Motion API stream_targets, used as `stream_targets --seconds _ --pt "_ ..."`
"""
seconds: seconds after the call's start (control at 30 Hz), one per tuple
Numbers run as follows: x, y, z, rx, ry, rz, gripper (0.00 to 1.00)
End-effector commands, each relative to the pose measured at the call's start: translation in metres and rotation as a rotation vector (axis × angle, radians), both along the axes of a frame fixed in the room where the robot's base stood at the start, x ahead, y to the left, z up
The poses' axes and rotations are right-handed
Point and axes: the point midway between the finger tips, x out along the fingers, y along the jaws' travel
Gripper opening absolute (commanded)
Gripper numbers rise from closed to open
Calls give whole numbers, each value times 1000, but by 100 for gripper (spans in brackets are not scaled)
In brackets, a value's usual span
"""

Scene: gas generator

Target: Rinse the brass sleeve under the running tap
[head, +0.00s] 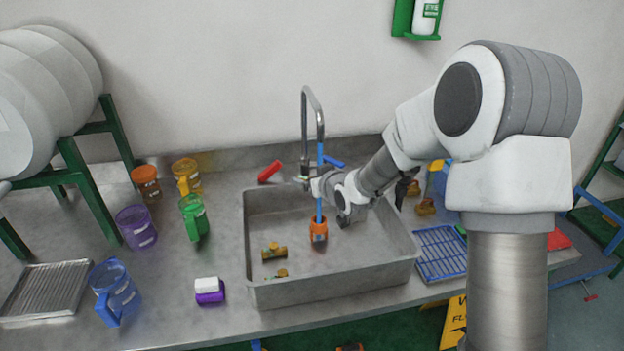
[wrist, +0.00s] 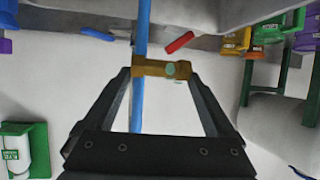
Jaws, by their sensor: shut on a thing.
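My gripper (wrist: 163,72) is shut on a brass sleeve (wrist: 181,69), held crosswise between the fingertips in the wrist view. The sleeve has a pale greenish round spot. The blue water stream (wrist: 141,30) crosses its left end in that view; I cannot tell whether the water touches it. In the head view my gripper (head: 304,182) is over the sink, beside the stream (head: 319,205); the sleeve is too small to make out there. The tap (head: 304,110) arches above, and its stream falls to an orange fitting (head: 318,231) in the grey sink (head: 335,289).
Two brass fittings lie in the sink, one behind (head: 273,252) and one in front (head: 277,274). A red handle (head: 269,171) and a blue handle (head: 334,161) sit behind it. Several coloured jugs stand left; a blue rack (head: 440,254) is right.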

Motion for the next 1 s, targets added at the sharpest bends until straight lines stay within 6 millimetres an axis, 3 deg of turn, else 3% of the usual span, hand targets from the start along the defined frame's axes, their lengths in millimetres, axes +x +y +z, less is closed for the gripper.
stream_targets --seconds 1.0 --pt "0 -11 0 1 -2 0 30"
